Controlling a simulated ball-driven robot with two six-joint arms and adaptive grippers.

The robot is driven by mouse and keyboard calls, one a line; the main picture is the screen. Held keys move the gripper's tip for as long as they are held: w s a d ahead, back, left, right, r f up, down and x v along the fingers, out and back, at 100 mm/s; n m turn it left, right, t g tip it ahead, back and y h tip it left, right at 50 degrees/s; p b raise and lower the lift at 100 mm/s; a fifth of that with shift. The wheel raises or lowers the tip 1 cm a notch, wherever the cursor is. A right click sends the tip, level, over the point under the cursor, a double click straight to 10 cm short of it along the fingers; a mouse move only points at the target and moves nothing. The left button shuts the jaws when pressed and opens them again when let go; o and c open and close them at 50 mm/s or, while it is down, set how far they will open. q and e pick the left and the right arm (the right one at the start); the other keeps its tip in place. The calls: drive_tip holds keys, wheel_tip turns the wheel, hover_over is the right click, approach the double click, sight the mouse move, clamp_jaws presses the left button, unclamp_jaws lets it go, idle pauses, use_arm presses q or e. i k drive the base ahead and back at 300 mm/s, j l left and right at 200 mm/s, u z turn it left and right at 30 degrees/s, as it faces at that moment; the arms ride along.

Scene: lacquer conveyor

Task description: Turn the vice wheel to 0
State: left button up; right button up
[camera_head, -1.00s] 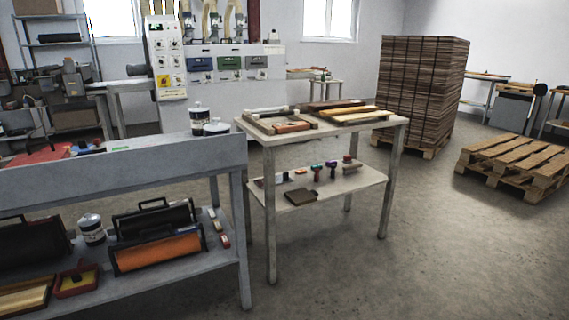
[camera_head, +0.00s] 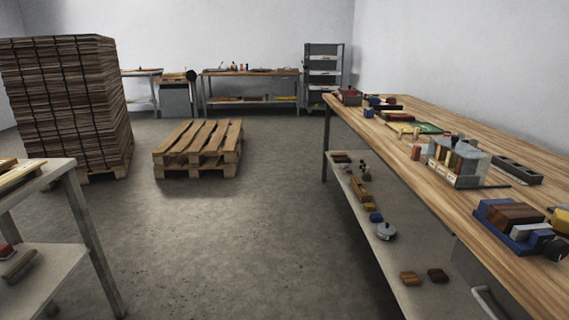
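I cannot make out a vice or a vice wheel in the head view now. A long wooden workbench (camera_head: 450,184) runs along the right side, with tools and blocks on its top. A dark red object (camera_head: 348,96) sits on the bench's far corner, too small to identify. Another workbench (camera_head: 250,73) stands at the far wall, with small items on it that are too small to tell apart. Neither of my grippers is in view.
A wooden pallet (camera_head: 198,150) lies on the floor ahead. A tall stack of brown boards (camera_head: 66,95) stands at the left. A light table (camera_head: 55,178) is at the near left. The concrete floor (camera_head: 235,240) between table and bench is clear.

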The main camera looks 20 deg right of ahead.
sight(556, 251)
drive_tip(key=i+z, duration=0.25)
drive_tip(key=z, duration=0.25)
drive_tip(key=i+z, duration=0.2)
drive_tip(key=z, duration=0.25)
drive_tip(key=i+j+z, duration=0.2)
drive_tip(key=z, duration=0.3)
drive_tip(key=i+j+z, duration=0.2)
drive_tip(key=z, duration=0.25)
drive_tip(key=i+j+z, duration=0.15)
drive_tip(key=j+z, duration=0.15)
drive_tip(key=z, duration=0.2)
drive_tip(key=j+z, duration=0.3)
drive_tip(key=z, duration=0.15)
drive_tip(key=i, duration=0.05)
